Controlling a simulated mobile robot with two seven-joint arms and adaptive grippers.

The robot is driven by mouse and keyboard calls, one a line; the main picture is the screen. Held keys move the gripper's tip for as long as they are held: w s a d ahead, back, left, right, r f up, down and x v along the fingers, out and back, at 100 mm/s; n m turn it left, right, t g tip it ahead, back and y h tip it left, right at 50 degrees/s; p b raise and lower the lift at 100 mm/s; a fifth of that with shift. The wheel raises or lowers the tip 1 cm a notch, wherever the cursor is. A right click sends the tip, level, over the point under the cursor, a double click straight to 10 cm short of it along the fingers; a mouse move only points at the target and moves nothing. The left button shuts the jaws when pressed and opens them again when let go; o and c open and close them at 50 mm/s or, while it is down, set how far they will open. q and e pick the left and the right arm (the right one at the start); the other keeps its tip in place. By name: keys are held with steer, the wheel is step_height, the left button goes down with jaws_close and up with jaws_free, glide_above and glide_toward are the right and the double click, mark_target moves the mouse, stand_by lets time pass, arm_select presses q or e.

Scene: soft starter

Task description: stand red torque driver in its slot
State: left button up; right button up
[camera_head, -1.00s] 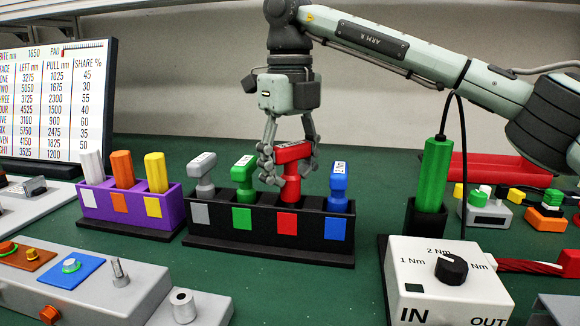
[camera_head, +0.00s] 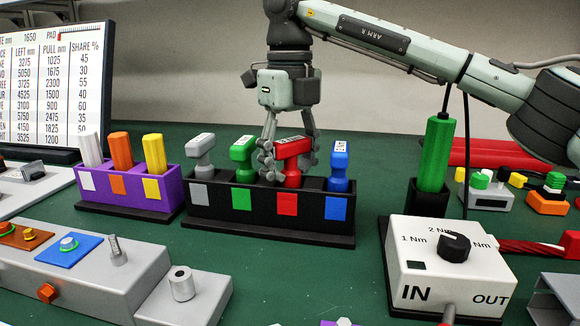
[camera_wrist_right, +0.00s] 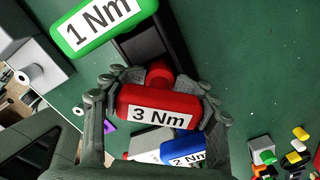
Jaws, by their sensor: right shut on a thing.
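The red torque driver (camera_head: 293,160) stands upright in the black rack (camera_head: 262,206), in the slot above the red square. Its lower part is hidden inside the rack. My right gripper (camera_head: 285,162) is shut on the head of the red driver. In the right wrist view the red driver (camera_wrist_right: 156,107) shows its "3 Nm" label between the fingers of my right gripper (camera_wrist_right: 158,104). My left gripper is not in view.
Grey (camera_head: 201,152), green (camera_head: 243,157) and blue (camera_head: 339,166) drivers stand beside it in the rack. A purple holder (camera_head: 128,196) is at left. A torque box (camera_head: 452,268) with a dial and a green tool (camera_head: 435,152) are at right.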

steer(key=shift+f, duration=0.25)
steer(key=o, duration=1.3)
steer(key=shift+o, duration=0.2)
